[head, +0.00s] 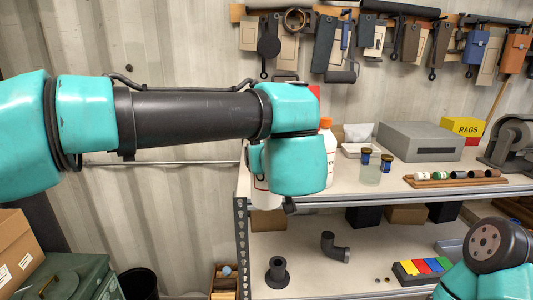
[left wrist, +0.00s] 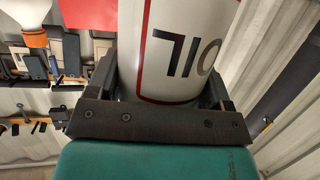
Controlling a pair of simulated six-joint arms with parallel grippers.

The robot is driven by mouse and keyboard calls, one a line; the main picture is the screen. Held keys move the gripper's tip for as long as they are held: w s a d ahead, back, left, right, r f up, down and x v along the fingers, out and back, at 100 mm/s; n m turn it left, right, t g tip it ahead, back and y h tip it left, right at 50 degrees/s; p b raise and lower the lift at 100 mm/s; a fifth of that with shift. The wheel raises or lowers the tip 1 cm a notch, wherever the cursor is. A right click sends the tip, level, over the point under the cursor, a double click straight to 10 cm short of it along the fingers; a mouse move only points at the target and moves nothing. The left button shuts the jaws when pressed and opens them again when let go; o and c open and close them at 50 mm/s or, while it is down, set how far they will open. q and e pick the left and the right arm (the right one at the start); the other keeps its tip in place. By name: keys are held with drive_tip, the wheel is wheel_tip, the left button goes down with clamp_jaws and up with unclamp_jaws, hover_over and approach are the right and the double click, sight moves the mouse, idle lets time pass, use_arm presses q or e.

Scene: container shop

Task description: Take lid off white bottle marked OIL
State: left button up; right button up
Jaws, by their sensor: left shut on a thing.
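The white bottle marked OIL (left wrist: 190,45) fills the middle of the left wrist view, upside down there, with a red line beside the dark letters. My left gripper (left wrist: 160,88) has a finger on each side of it and is shut on the bottle's body. In the head view a white part of the bottle (head: 265,199) shows below my left wrist, at the shelf's left end. My left arm hides most of it. The bottle's lid shows in neither view. My right arm shows at the lower right of the head view, but its gripper cannot be seen.
A white bottle with an orange cap (head: 326,123) stands just behind my left wrist. A jar (head: 369,170) with dark-capped containers, a grey box (head: 420,141) and a wooden rack (head: 455,180) of small pots stand farther right. Tools hang above. The shelf front between jar and rack is clear.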

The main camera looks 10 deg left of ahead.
use_arm(q)
drive_tip(key=shift+c, duration=0.5)
drive_tip(key=w+d+f+m+t+h, duration=0.1)
drive_tip(key=w+d+f+m+h, duration=0.25)
drive_tip(key=d, duration=0.55)
drive_tip(key=w+d+f+m+h, duration=0.3)
drive_tip(key=w+d+f+h, duration=0.15)
drive_tip(key=d, duration=0.35)
drive_tip(key=s+d+f+m+g+h, duration=0.2)
drive_tip(key=d+f+m+h, duration=0.4)
drive_tip(key=d+f, duration=0.8)
drive_tip(key=shift+d+f+g+h, duration=0.2)
drive_tip(key=shift+f+g+h, duration=0.35)
drive_tip(key=shift+h, duration=0.25)
drive_tip(key=shift+s+a+m, duration=0.1)
drive_tip(key=shift+m, duration=0.15)
